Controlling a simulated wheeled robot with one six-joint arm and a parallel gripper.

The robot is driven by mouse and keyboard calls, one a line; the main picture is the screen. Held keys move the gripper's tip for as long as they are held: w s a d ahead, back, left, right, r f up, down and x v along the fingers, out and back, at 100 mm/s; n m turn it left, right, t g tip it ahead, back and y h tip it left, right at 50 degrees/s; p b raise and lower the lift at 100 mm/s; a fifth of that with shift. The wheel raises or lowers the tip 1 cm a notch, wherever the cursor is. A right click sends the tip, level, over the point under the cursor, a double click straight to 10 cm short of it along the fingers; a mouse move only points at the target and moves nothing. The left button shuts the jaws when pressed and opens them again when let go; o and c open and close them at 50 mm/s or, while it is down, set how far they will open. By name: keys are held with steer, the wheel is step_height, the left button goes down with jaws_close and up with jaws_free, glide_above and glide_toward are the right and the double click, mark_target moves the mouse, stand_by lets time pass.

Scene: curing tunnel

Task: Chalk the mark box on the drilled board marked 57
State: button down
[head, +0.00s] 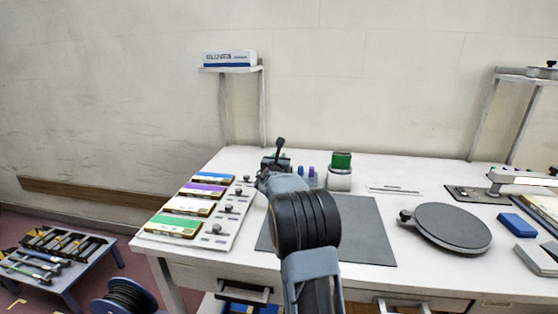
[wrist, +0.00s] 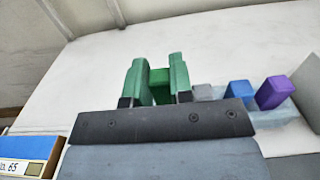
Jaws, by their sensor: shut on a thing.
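In the wrist view my gripper (wrist: 157,68) has two green fingers. They are shut on a small green block (wrist: 160,84), which looks like a stick of chalk. A blue chalk (wrist: 239,93) and a purple chalk (wrist: 273,93) stand in a pale holder (wrist: 272,116) just right of the gripper. In the head view, boards with blue, purple, white and green faces lie in a row at the left of the table, the green one (head: 173,224) nearest. A blue-topped board (wrist: 30,148) in the wrist view reads 65. No 57 is legible, and no mark box can be made out.
A grey mat (head: 370,235) lies under my arm. A white pot with a green top (head: 341,178) stands behind it. A round dark turntable (head: 452,226) and a blue block (head: 517,225) are to the right. Grey knobs (head: 217,228) line the boards' right side.

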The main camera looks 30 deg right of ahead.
steer(key=shift+f+b, duration=0.55)
steer(key=shift+f, duration=0.1)
steer(key=c, duration=0.9)
jaws_free()
steer(key=shift+r, duration=0.15)
steer(key=shift+r+p, duration=2.2)
steer(key=shift+r, duration=1.2)
